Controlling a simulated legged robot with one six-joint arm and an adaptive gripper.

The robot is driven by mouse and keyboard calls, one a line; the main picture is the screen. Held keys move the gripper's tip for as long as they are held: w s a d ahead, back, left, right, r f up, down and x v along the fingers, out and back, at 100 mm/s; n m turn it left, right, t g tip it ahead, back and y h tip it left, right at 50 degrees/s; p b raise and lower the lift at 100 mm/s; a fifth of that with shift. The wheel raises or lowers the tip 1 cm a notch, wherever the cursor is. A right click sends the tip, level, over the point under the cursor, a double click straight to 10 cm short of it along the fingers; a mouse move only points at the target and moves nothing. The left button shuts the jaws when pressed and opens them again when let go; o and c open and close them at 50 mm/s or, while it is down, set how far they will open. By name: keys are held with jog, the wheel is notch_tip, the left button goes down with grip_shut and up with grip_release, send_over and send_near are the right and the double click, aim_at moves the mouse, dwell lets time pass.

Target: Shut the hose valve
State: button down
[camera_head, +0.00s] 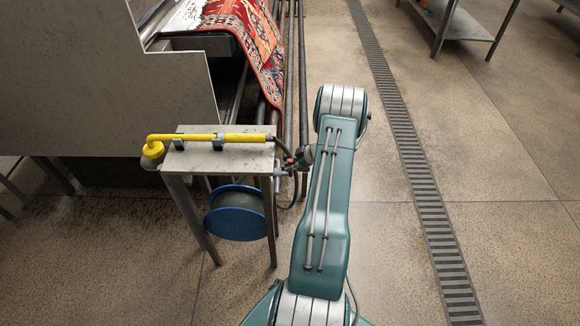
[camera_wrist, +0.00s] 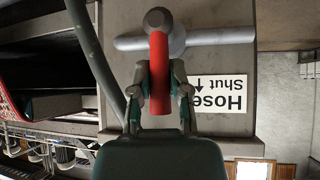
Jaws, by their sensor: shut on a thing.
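The hose valve has a red lever (camera_wrist: 160,75) on a grey hub (camera_wrist: 158,20) in the wrist view. The lever runs up and down the picture, across a grey horizontal pipe (camera_wrist: 220,36). My gripper (camera_wrist: 160,90) is shut on the red lever, one finger on each side. A white label (camera_wrist: 225,92) reading "Hose Shut" with a small arrow appears upside down beside the lever. In the head view, my gripper (camera_head: 302,158) is at the right side of the small metal stand (camera_head: 225,160); my arm partly hides the valve there.
A yellow wand (camera_head: 200,138) lies on the stand, with a blue hose reel (camera_head: 237,213) beneath. A red patterned rug (camera_head: 245,40) hangs over rollers behind. A dark hose (camera_wrist: 92,55) passes left of the lever. The floor right of my arm is clear, with a drain grate (camera_head: 410,150).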

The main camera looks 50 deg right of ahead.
jog(key=c, duration=0.6)
grip_release()
jog(key=shift+f, duration=0.1)
jog(key=v, duration=1.2)
jog(key=shift+d, duration=0.1)
jog(key=shift+s, duration=0.1)
jog(key=v, duration=0.8)
jog(key=shift+s+d+r, duration=0.2)
jog(key=shift+s+r, duration=0.05)
